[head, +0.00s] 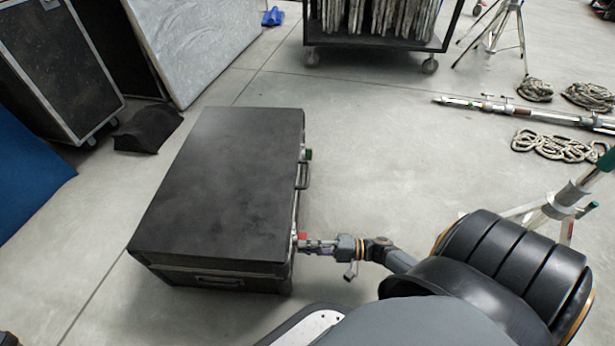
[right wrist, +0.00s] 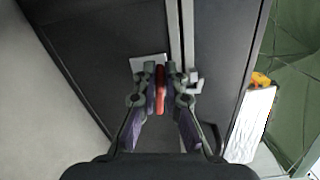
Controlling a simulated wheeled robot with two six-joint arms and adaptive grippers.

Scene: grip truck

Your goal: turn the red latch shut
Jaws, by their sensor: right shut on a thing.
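A black case (head: 222,185) with its lid down stands on the floor left of centre in the head view. On its right side are a red latch (head: 302,237) near the front corner and a green latch (head: 308,154) farther back. My right gripper (head: 312,243) reaches the case from the right at the red latch. In the right wrist view, the gripper (right wrist: 160,75) is shut on the red latch (right wrist: 160,88), which stands between the two fingers in line with them. The fingers hide part of the latch and its plate (right wrist: 148,60). My left gripper is not in view.
A carry handle (head: 302,176) sits between the two latches. A dark cart (head: 375,45) stands at the back, with stands, poles and coiled rope (head: 558,145) on the right. A dark bag (head: 148,130) lies behind the case's left side.

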